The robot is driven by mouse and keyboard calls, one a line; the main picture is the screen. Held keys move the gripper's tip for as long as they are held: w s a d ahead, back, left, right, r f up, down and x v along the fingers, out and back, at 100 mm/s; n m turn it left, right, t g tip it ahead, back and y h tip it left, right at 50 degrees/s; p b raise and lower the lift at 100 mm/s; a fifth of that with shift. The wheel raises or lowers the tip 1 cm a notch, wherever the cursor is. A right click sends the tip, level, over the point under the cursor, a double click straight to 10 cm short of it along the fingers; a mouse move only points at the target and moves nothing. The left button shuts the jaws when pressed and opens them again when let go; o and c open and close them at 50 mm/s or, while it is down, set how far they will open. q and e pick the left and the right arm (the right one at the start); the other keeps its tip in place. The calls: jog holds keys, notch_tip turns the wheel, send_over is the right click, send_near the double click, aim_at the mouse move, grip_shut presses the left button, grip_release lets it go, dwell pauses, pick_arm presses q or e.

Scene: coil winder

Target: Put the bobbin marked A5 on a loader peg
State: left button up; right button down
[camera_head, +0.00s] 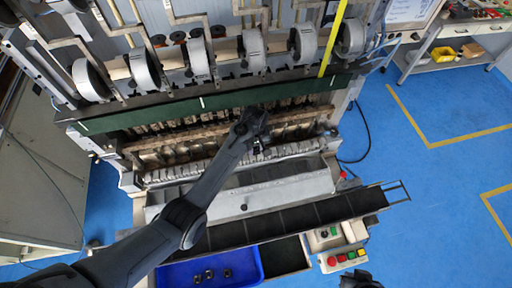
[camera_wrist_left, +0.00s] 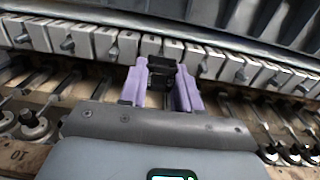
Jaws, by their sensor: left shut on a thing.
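My left gripper (camera_head: 257,148) reaches into the winder. In the left wrist view its purple fingers (camera_wrist_left: 162,88) are shut on a small black bobbin (camera_wrist_left: 162,68). No A5 marking is readable on it. The bobbin is at a row of pale blocks (camera_wrist_left: 102,43) with short grey pegs (camera_wrist_left: 67,45) sticking out. The gripper hides the spot behind it, so I cannot tell whether the bobbin is on a peg. A dark part at the bottom edge of the head view looks like my right gripper (camera_head: 360,281); its fingers cannot be made out.
A blue tray (camera_head: 171,275) holds a few black bobbins (camera_head: 208,274). A dark, divided conveyor-like strip (camera_head: 290,219) runs before the machine. A button box (camera_head: 343,259) stands at the front right. Large grey rollers (camera_head: 254,48) and a yellow strip (camera_head: 333,38) are above. Blue floor is free at right.

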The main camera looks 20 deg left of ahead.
pick_arm(q)
jog(key=shift+f+b, duration=0.3)
jog(key=shift+f, duration=0.2)
jog(key=shift+f+b, duration=0.3)
jog(key=shift+f, duration=0.3)
jog(key=o, duration=1.1)
jog(key=shift+o, duration=0.2)
jog(key=shift+r, duration=0.55)
jog(key=r, duration=0.1)
jog(key=d+r+b, duration=0.1)
jog(key=r, duration=0.1)
jog(key=shift+s+r, duration=0.1)
jog(key=shift+r, duration=0.15)
jog(key=s+d+r+b, duration=0.2)
jog(key=d+r, duration=0.4)
jog(key=d, duration=0.4)
jog(key=shift+s+d+r, duration=0.15)
jog(key=shift+s+r, duration=0.1)
jog(key=shift+s, duration=0.15)
